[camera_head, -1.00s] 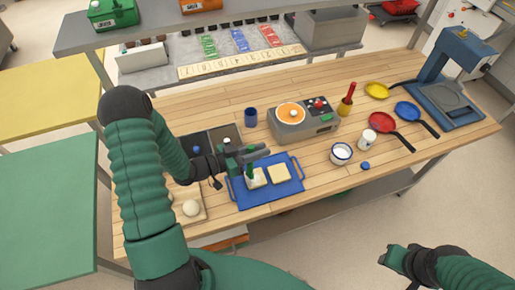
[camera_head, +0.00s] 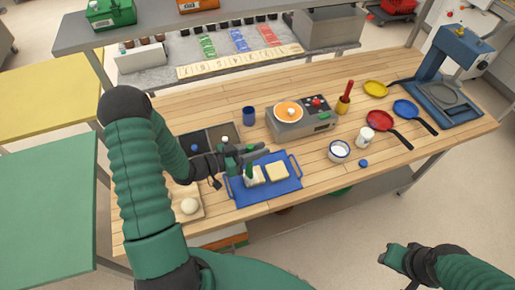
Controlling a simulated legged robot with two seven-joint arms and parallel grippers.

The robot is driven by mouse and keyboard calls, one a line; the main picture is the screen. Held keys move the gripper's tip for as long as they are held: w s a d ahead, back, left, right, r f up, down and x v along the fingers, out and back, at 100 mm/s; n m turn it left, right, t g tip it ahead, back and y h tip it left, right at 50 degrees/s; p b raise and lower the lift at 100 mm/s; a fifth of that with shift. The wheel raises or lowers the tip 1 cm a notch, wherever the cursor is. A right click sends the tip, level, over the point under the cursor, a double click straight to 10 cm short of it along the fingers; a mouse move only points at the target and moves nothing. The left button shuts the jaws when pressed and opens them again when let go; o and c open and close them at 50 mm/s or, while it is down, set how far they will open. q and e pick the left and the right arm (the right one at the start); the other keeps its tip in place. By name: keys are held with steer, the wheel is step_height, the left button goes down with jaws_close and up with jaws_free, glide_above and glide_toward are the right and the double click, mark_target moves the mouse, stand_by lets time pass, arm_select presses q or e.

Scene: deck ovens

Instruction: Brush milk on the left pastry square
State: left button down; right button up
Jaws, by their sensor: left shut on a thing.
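Two pale pastry squares lie on a blue tray (camera_head: 282,190). The left pastry square (camera_head: 260,179) is partly hidden by my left gripper, and the right pastry square (camera_head: 278,171) is in clear view. My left gripper (camera_head: 255,156) is shut on a green-handled brush (camera_head: 250,170), which points down at the left pastry square. Its tip appears to be at the square, but contact is hard to tell. A white bowl of milk with a dark rim (camera_head: 339,151) stands right of the tray. My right gripper (camera_head: 392,255) is low at the right, away from the table, its jaws unclear.
A hot plate with an orange disc (camera_head: 300,120) stands behind the tray. A board with a dough ball (camera_head: 189,206) lies at the left.

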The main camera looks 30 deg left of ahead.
arm_select(q)
steer(key=shift+f, duration=0.2)
steer(key=w+d, duration=0.1)
steer(key=d, duration=0.1)
steer(key=w+d, duration=0.2)
steer(key=shift+w+d, duration=0.2)
steer(key=shift+d, duration=0.15)
stand_by(0.5)
steer(key=shift+w+a, duration=0.3)
steer(key=shift+w, duration=0.05)
